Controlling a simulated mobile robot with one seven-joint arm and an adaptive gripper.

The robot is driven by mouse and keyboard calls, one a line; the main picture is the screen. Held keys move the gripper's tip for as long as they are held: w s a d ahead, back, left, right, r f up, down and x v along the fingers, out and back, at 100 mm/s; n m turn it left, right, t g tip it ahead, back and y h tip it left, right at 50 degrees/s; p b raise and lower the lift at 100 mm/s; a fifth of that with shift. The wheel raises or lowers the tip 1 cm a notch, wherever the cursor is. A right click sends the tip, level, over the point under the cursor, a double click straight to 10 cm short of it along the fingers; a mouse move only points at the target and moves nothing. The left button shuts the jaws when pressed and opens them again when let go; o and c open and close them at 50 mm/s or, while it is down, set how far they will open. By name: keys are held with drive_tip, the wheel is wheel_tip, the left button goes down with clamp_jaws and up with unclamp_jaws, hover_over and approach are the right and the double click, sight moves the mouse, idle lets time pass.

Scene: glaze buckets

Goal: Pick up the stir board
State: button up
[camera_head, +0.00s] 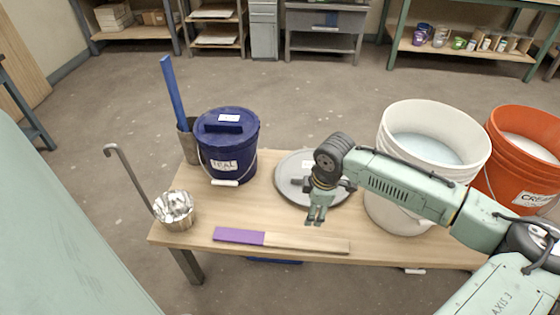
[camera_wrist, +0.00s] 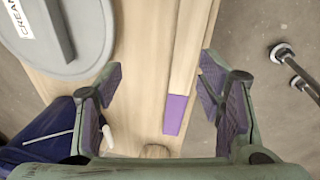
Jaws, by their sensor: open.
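The stir board (camera_head: 305,243) is a flat pale wooden strip with a purple left end, lying along the table's front edge. In the wrist view it shows as a strip (camera_wrist: 186,70) with its purple end toward me. My gripper (camera_head: 317,218) points down above the table, just behind the board's wooden part in the head view. In the wrist view my gripper (camera_wrist: 160,85) has its fingers spread wide, with the board between them, closer to the right finger. Nothing is held. The exact height above the board is hard to tell.
A grey round lid (camera_head: 290,167) lies behind my gripper. A blue lidded bucket (camera_head: 228,150) and a metal ladle (camera_head: 174,207) stand left. A large white bucket (camera_head: 400,165) and an orange bucket (camera_head: 515,150) stand right. The wooden table (camera_head: 200,232) is bare around the board.

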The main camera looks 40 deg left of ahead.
drive_tip(key=w+d+f+h, duration=0.1)
drive_tip(key=d+f+h, duration=0.1)
drive_tip(key=d, duration=0.5)
hover_over(332, 245)
drive_tip(key=shift+m+g, duration=0.3)
drive_tip(key=shift+m, duration=0.1)
wheel_tip(332, 245, down, 5)
drive_tip(key=shift+d, duration=0.1)
drive_tip(key=shift+w+f+p, duration=0.1)
drive_tip(key=shift+f+p, duration=0.5)
drive_tip(key=shift+f, duration=2.45)
drive_tip(key=shift+c, duration=0.3)
clamp_jaws()
drive_tip(key=shift+r, duration=0.1)
